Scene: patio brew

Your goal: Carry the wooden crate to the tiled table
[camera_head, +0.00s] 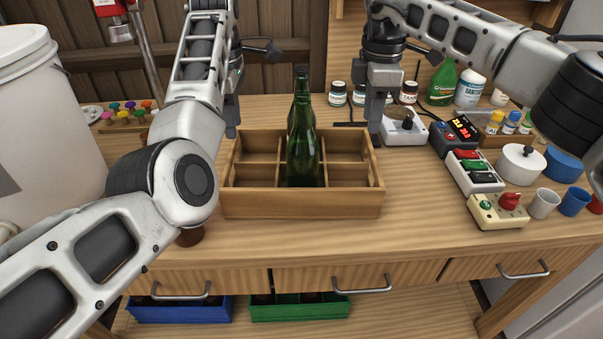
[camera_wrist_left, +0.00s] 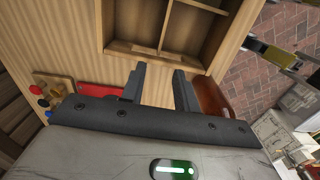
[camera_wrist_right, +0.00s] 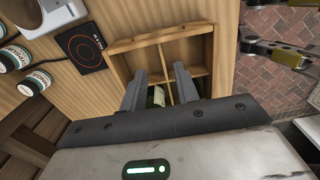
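The wooden crate (camera_head: 302,204), an open box with dividers, stands on the wooden workbench. Dark green bottles (camera_head: 303,160) stand upright in its middle column, one behind another; its side compartments look empty. My left gripper (camera_head: 232,118) is by the crate's far left corner. In the left wrist view its fingers (camera_wrist_left: 160,86) are apart with nothing between them, just short of the crate (camera_wrist_left: 160,52). My right gripper (camera_head: 375,112) is by the far right corner. In the right wrist view its fingers (camera_wrist_right: 159,86) are apart over the crate (camera_wrist_right: 160,38). I cannot make out the tiled table.
A white bucket (camera_head: 45,120) stands at the left. A scale (camera_head: 404,128), a control box (camera_head: 498,212), a white pot (camera_head: 521,163) and cups (camera_head: 544,203) crowd the bench's right side. Jars (camera_head: 338,93) line the back. The bench front before the crate is mostly clear.

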